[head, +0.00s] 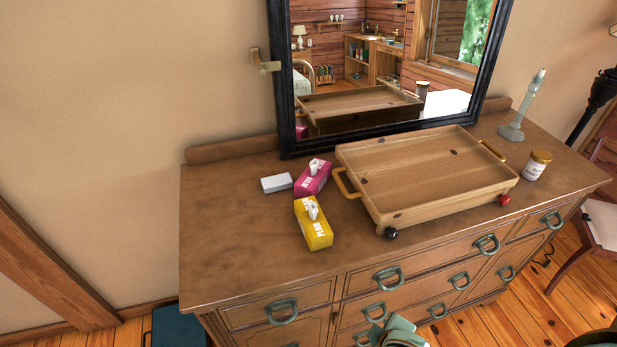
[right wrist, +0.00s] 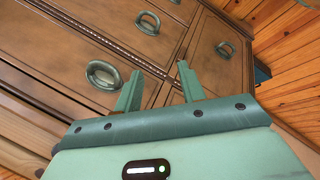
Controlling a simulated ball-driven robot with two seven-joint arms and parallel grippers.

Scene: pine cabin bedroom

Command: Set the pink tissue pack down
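The pink tissue pack (head: 313,178) lies on the dresser top (head: 235,225), with a white tissue sticking out of its top. It is left of the wooden tray, behind the yellow tissue pack, and no gripper touches it. My right gripper (head: 388,328) is low in front of the drawers, well away from the pack. The right wrist view shows that gripper (right wrist: 157,85) open, its two fingers apart with nothing between them and drawer fronts beyond. My left gripper is not in view.
A small white box (head: 277,183) is left of the pink pack. The wooden tray (head: 425,205), a jar (head: 537,165) and a candlestick (head: 513,130) take the right side. The dresser's left part is clear. A mirror (head: 283,90) stands behind.

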